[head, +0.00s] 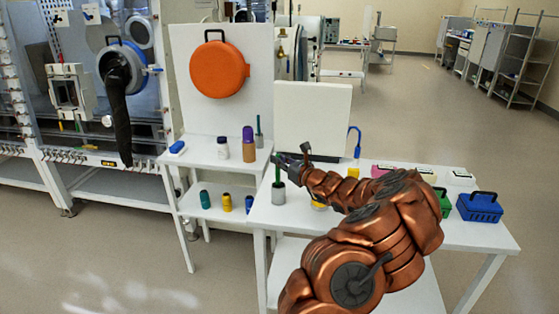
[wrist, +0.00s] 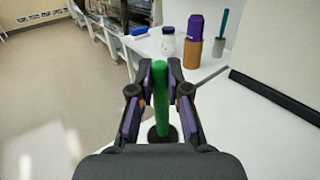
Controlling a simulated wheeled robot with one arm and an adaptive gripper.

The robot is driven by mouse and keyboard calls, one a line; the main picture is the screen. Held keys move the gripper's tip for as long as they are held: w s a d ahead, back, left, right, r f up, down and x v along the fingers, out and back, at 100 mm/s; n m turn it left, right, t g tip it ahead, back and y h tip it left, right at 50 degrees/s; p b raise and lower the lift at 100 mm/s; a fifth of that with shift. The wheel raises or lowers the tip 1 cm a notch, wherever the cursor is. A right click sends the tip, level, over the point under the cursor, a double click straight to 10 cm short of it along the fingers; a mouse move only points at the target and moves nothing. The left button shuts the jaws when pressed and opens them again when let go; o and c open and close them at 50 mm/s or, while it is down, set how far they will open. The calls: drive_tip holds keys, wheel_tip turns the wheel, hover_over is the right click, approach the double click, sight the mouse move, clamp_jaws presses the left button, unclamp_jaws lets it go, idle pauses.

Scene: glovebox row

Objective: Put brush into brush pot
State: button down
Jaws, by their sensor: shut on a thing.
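A green brush handle (wrist: 160,100) stands between the fingers of my gripper (wrist: 160,76), which is shut on it. In the head view, my gripper (head: 291,158) is just above and right of a grey brush pot (head: 278,194) on the front table, and the green handle (head: 277,172) rises upright from the pot's mouth. In the wrist view, the handle's lower end meets a dark round shape (wrist: 162,134). The bristles are hidden, and whether they touch the pot's bottom cannot be told.
A teal brush (head: 258,124) stands in another pot (head: 259,141) on the left table, near a purple-topped brown bottle (head: 249,150) and white bottle (head: 223,148). A white upright panel (head: 313,115) stands behind. Blue (head: 480,208) and green baskets (head: 444,203) are at right.

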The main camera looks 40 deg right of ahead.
drive_tip(key=c, duration=1.1)
unclamp_jaws()
drive_tip(key=shift+o, duration=0.2)
drive_tip(key=shift+r, duration=0.1)
drive_tip(key=shift+r+p, duration=2.6)
drive_tip(key=shift+r, duration=1.8)
